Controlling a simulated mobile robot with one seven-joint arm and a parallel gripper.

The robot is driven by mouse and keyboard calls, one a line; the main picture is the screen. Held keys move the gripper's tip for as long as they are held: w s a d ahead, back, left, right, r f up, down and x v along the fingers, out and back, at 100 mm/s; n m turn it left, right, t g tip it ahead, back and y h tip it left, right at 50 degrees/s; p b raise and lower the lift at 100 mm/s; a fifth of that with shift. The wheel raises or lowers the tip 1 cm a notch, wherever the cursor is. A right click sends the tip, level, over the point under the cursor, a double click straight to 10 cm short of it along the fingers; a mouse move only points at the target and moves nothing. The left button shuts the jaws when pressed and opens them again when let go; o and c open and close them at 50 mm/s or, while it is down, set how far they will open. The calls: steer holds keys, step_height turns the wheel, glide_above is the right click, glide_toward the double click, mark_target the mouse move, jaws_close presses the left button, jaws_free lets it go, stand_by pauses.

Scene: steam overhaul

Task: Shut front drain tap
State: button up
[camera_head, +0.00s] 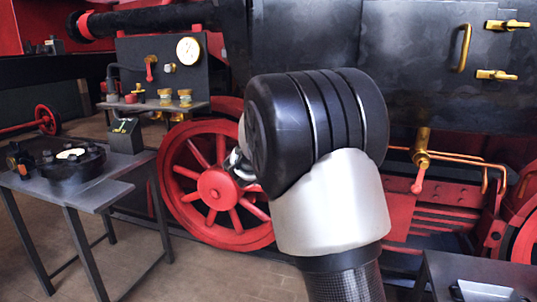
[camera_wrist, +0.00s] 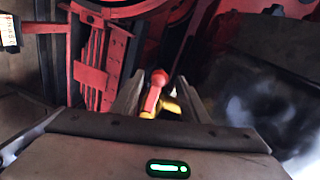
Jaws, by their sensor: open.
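In the wrist view, a drain tap with a red-tipped handle (camera_wrist: 154,92) and brass-yellow parts (camera_wrist: 171,106) shows between the fingers of my gripper (camera_wrist: 160,84). My gripper is open, with one finger on each side of the handle. I cannot tell whether either finger touches it. A brass tap (camera_head: 423,158) with a red lever (camera_head: 418,181) hanging down and tilted shows right of my arm. I cannot tell whether it is the same tap.
A red spoked wheel (camera_head: 216,187) stands left of my arm, below the black locomotive body (camera_head: 420,80). A panel with a gauge (camera_head: 189,50) and valves is at upper left. A grey table (camera_head: 108,195) stands at left, and a dark bench (camera_head: 440,272) at lower right.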

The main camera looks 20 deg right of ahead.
steer(key=p+v, duration=0.2)
steer(key=v, duration=1.3)
steer(key=shift+w, duration=0.1)
